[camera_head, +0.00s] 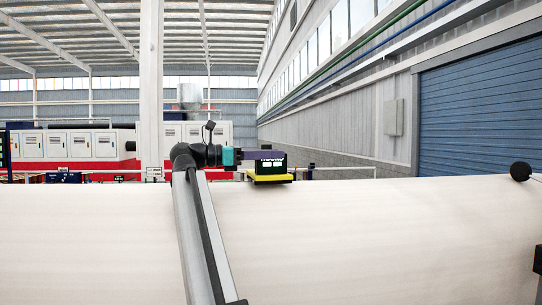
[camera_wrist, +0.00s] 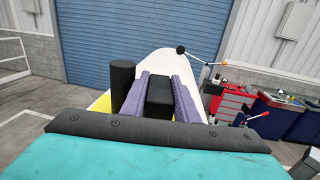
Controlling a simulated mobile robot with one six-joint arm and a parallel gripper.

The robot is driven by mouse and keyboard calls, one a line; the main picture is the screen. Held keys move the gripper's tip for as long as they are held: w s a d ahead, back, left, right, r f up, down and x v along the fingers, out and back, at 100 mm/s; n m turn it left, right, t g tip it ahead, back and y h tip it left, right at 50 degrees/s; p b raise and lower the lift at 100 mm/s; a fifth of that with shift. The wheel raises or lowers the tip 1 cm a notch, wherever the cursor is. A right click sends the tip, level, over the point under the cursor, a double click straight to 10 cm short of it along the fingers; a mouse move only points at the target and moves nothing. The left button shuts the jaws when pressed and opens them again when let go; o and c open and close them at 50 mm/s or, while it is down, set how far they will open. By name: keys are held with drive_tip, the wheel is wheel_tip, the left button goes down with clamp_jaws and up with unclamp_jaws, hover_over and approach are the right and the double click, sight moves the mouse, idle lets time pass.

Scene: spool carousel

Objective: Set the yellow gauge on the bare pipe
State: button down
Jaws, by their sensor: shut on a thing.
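My gripper (camera_head: 250,156) is shut on the yellow gauge (camera_head: 271,179), which has a yellow base and a black upper body with a small display. In the wrist view, the purple fingers of my gripper (camera_wrist: 160,85) stand on either side of the gauge's black block. Parts of the gauge's yellow base (camera_wrist: 103,103) show beside the fingers. In the head view, the gauge is level at the top edge of a large off-white cylinder (camera_head: 380,235); I cannot tell whether they touch. I cannot tell whether this cylinder is the bare pipe.
The cylinder also extends beyond the fingers in the wrist view (camera_wrist: 165,62). A black knob on a rod (camera_head: 520,171) stands at its right. A blue shutter (camera_head: 480,110) is behind. A red tool cabinet (camera_wrist: 232,103) and blue bench (camera_wrist: 275,118) stand to the right.

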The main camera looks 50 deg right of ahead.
drive_tip(key=shift+f, duration=0.45)
idle(0.5)
drive_tip(key=c, duration=1.3)
unclamp_jaws()
drive_tip(key=shift+f, duration=0.15)
drive_tip(key=shift+a, duration=0.15)
drive_tip(key=b+v, duration=0.3)
drive_tip(key=v, duration=0.9)
drive_tip(key=shift+w+a+b, duration=0.15)
drive_tip(key=shift+b, duration=0.2)
drive_tip(key=shift+w+a, duration=0.25)
drive_tip(key=shift+a, duration=0.35)
